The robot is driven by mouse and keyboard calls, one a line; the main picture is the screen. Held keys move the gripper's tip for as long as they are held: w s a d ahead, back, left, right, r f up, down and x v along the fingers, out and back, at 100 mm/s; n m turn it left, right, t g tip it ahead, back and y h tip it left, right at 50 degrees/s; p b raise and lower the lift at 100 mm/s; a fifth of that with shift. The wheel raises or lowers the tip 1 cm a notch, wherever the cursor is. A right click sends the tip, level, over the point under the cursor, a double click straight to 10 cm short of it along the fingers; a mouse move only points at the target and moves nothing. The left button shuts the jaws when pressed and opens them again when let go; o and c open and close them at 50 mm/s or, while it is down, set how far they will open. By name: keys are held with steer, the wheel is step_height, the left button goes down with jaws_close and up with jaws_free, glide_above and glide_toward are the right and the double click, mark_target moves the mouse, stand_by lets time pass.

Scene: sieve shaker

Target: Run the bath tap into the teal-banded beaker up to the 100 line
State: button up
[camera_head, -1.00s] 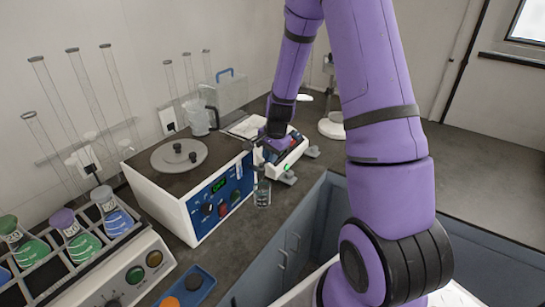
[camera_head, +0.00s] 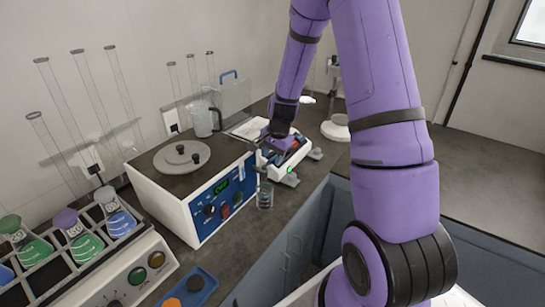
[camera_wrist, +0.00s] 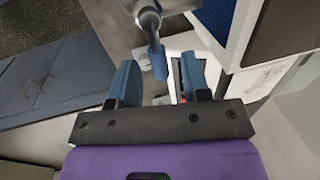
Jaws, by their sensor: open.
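The bath (camera_head: 185,215) is a white box with a blue front panel, a green display and a round lidded top. Its metal tap (camera_wrist: 149,22) has a blue-sleeved lever (camera_wrist: 157,62). My gripper (camera_wrist: 164,75) is open, and the blue lever shows between its two blue fingers; I cannot tell whether either finger touches it. In the head view my gripper (camera_head: 268,150) is at the bath's right front corner. A clear beaker (camera_head: 265,197) stands upright on the bench below it. The beaker's band, scale and water level are too small to read.
A white device (camera_head: 295,160) stands just behind my gripper. A rack with several coloured flasks (camera_head: 75,235) and a blue tray (camera_head: 192,288) are at the left front. Tall glass tubes stand along the wall. Bench is bare right of the beaker, up to its front edge.

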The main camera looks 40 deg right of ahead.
step_height(320, 180, up, 10)
steer(key=s, duration=0.2)
steer(key=shift+d, duration=0.35)
stand_by(0.3)
steer(key=s+a+r+n+t, duration=0.1)
steer(key=s+a+r+n, duration=0.35)
steer(key=r, duration=0.35)
steer(key=s+a+r+n+t, duration=0.1)
steer(key=s+a+r+n, duration=0.2)
steer(key=s+a+r, duration=0.4)
steer(key=s+a+r+n, duration=0.1)
steer(key=s+r+n, duration=0.2)
steer(key=s, duration=0.4)
steer(key=s+r+n+t, duration=0.1)
steer(key=s+r+n, duration=0.2)
steer(key=s, duration=0.4)
steer(key=shift+s+a+r+h, duration=0.3)
steer(key=shift+a+r+h, duration=0.1)
